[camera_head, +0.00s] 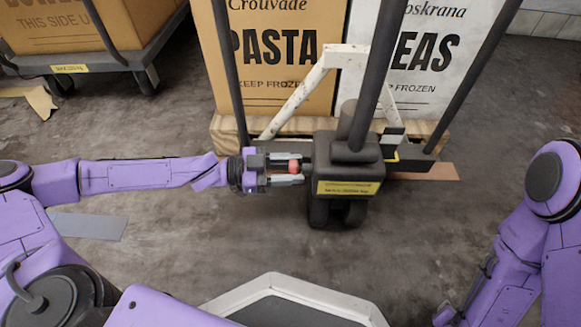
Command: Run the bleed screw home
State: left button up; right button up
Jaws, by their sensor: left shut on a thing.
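A small red knob, the apparent head of the bleed screw (289,167), shows at the left side of the dark pump block (353,162) of a pallet jack. My left gripper (300,171) reaches in from the left, level, and its two pale fingers are shut on the red knob. The fingertips are close to the block's left face. The fingers hide part of the knob, and its thread and seat cannot be seen. My right arm hangs at the right edge, and its gripper is not in view.
Behind are a PASTA carton (277,88) and a white PEAS carton (425,95). A loaded cart (100,62) stands back left. The floor at right is clear.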

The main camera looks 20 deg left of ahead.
pick_arm(q)
jog(key=shift+a+m+t+h, duration=0.1)
jog(key=shift+m+t+h, duration=0.35)
jog(key=shift+m, duration=2.65)
jog(key=shift+r, duration=0.1)
jog(key=o, duration=1)
jog(key=shift+o, duration=0.2)
jog(key=p+v, duration=0.1)
jog(key=v, duration=0.9)
jog(key=shift+s, duration=0.2)
jog(key=shift+a, duration=0.15)
